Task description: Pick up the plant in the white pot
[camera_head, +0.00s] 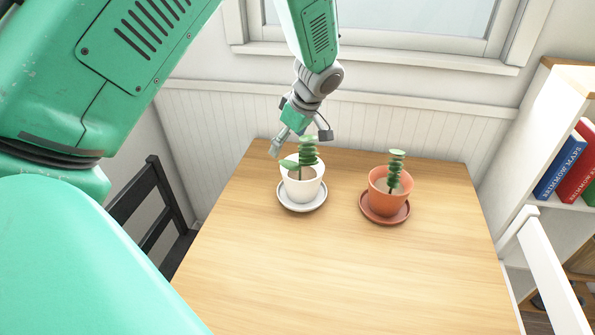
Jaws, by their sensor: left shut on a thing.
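My left gripper (297,146) comes down from above and behind, shut on the plant in the white pot. One grey finger shows left of the leaves; the exact contact is hidden behind the leaves and rim. My right gripper is not in view.
The front of the table (310,275) is bare. A dark chair (150,215) is at left, a white chair (545,265) and a bookshelf (548,110) at right.

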